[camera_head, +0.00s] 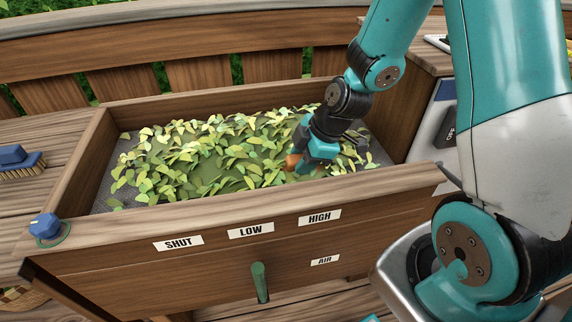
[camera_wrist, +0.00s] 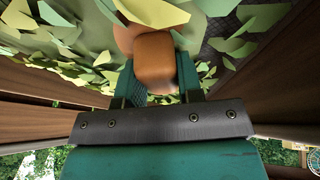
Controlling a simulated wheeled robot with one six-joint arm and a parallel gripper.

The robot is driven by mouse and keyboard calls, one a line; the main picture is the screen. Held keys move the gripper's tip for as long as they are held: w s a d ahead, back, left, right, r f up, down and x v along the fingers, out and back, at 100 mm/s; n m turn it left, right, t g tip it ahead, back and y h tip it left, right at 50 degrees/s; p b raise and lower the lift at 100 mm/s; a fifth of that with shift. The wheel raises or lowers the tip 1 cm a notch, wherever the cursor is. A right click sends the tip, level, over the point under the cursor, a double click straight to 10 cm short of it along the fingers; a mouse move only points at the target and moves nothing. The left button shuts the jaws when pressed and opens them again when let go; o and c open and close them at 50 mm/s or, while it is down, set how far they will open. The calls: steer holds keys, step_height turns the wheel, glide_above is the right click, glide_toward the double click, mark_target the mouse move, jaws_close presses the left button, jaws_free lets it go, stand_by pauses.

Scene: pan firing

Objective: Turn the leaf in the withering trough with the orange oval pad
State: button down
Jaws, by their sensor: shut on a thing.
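The withering trough (camera_head: 90,160) is a wooden box with a dark mesh floor. A layer of green and yellow leaf (camera_head: 190,160) covers most of the floor, with bare mesh at the edges. My gripper (camera_head: 305,158) is down inside the trough at the right part of the leaf. It is shut on the orange pad (camera_head: 293,161), which is mostly hidden by the gripper in the head view. In the wrist view the pad's orange block (camera_wrist: 155,62) sits between the two teal fingers, with leaf close around it.
The trough's front board carries labels SHUT, LOW, HIGH and AIR, with a green lever (camera_head: 260,282) below. A blue knob (camera_head: 46,227) sits at the front left corner. A blue brush (camera_head: 20,160) lies on the left bench. Wooden walls surround the gripper.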

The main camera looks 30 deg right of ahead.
steer(key=d, duration=0.9)
steer(key=shift+w+d, duration=0.15)
steer(key=shift+d, duration=0.1)
steer(key=w+d, duration=0.1)
steer(key=w, duration=0.7)
steer(key=w+d, duration=0.1)
steer(key=w, duration=0.3)
steer(key=shift+w+d+p, duration=0.2)
steer(key=shift+d+p, duration=0.1)
steer(key=shift+d, duration=0.05)
steer(key=w+a, duration=0.3)
steer(key=a, duration=0.3)
steer(key=w+a, duration=0.4)
steer(key=a, duration=0.2)
steer(key=w+a, duration=0.4)
steer(key=a, duration=0.1)
steer(key=shift+w+a, duration=0.2)
steer(key=shift+a, duration=0.2)
steer(key=a, duration=1.5)
steer(key=shift+s+a, duration=0.25)
steer(key=shift+a, duration=0.05)
step_height(320, 180, up, 13)
steer(key=p, duration=0.8)
steer(key=shift+d+f, duration=0.1)
steer(key=shift+f, duration=0.05)
